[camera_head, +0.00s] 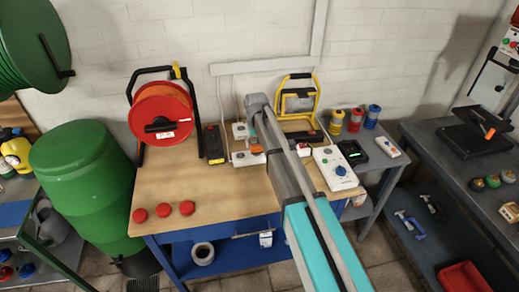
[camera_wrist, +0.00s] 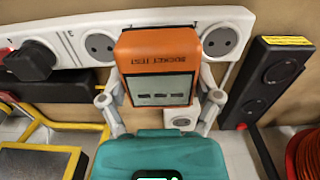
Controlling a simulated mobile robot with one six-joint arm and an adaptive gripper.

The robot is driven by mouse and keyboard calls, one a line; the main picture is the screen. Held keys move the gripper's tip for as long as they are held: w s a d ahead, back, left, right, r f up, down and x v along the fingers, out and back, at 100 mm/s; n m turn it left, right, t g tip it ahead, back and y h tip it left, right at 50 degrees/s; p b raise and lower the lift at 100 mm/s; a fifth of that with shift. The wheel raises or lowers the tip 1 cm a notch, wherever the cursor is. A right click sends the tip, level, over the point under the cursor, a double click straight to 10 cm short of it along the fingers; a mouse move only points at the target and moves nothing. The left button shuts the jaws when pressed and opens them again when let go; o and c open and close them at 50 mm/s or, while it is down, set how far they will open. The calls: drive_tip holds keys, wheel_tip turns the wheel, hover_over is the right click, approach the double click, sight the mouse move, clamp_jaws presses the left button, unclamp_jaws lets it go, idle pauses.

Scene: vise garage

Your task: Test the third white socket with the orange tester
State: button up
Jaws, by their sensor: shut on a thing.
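The orange tester (camera_wrist: 158,62), lettered "SOCKET TEST" with a small grey display, is between the two fingers of my gripper (camera_wrist: 158,98), which are shut on it. The tester overlaps the white socket strip (camera_wrist: 70,32) and hides part of it. Round sockets show on either side of the tester, and a black plug (camera_wrist: 32,60) sits in the strip further left. A mark like a 3 is on the strip left of the tester. I cannot tell whether its pins are in a socket. In the head view the tester (camera_head: 256,149) is over the bench, partly behind my arm.
A black box with round sockets (camera_wrist: 262,85) lies right of the strip in the wrist view. The bench holds a red cable reel (camera_head: 160,105), a yellow work lamp (camera_head: 298,100) and a white box with a blue knob (camera_head: 337,170).

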drive_tip(key=shift+r, duration=0.3)
drive_tip(key=shift+r+p, duration=1.05)
drive_tip(key=shift+p, duration=0.25)
drive_tip(key=shift+r, duration=0.25)
drive_tip(key=shift+s+a, duration=0.1)
